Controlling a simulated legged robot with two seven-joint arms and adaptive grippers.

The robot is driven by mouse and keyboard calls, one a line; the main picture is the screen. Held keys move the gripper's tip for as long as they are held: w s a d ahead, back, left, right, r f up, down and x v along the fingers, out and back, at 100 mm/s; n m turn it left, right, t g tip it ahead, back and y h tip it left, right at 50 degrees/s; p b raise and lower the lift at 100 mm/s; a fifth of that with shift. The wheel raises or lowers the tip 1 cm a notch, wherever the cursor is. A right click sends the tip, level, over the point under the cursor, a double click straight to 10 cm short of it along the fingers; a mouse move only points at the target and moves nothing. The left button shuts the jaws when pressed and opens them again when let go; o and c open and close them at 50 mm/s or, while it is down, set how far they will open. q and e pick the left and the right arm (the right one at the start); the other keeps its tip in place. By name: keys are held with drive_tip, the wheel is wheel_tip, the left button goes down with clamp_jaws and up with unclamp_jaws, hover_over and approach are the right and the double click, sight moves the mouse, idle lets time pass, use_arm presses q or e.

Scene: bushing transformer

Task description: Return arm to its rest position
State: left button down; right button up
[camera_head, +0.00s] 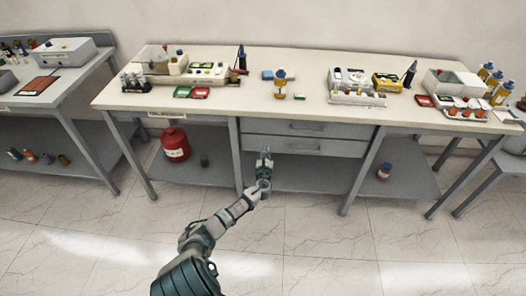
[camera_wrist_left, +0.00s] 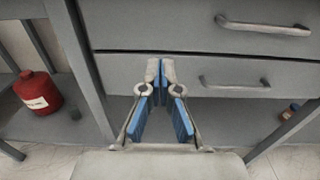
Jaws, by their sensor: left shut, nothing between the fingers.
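My left arm (camera_head: 212,229) reaches forward from the bottom of the head view. My left gripper (camera_head: 265,155) is at its end, in front of the table's lower drawer. In the left wrist view the left gripper (camera_wrist_left: 160,66) shows its fingertips together with nothing between them. The lower drawer (camera_wrist_left: 215,85) and the upper drawer (camera_wrist_left: 290,45) behind it are both shut. I cannot tell whether the fingertips touch the drawer front. My right gripper is not in view.
The long table (camera_head: 240,112) holds lab equipment, with a small yellow-topped device (camera_head: 280,84) near its middle. A red canister (camera_head: 174,143) stands on the lower shelf at left. Another bench (camera_head: 75,88) stands at far left. The tiled floor (camera_head: 330,250) in front is clear.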

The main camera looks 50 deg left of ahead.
use_arm(q)
drive_tip(key=s+d+f+n+g+h+p, duration=0.25)
drive_tip(key=s+d+f+n, duration=0.3)
drive_tip(key=d+f, duration=0.35)
drive_tip(key=s+d+f+n+g+h+p, duration=0.1)
drive_tip(key=s+d+f+n+g+h, duration=0.2)
drive_tip(key=s+d+f, duration=0.65)
drive_tip(key=s+d+f+n+g+h+p, duration=0.1)
drive_tip(key=s+d+f+n+h, duration=0.1)
drive_tip(key=s+d+f+n, duration=0.2)
drive_tip(key=s+d+f+n+g+h+p, duration=0.1)
drive_tip(key=s+d+f+n, duration=0.4)
drive_tip(key=s+d, duration=0.5)
drive_tip(key=s+d+f+n+g+h+p, duration=0.1)
drive_tip(key=s+d+f+n+h, duration=0.4)
drive_tip(key=d, duration=0.9)
drive_tip(key=shift+s+d+n+g, duration=0.35)
drive_tip(key=shift+s+n+g, duration=0.45)
drive_tip(key=shift+s, duration=0.8)
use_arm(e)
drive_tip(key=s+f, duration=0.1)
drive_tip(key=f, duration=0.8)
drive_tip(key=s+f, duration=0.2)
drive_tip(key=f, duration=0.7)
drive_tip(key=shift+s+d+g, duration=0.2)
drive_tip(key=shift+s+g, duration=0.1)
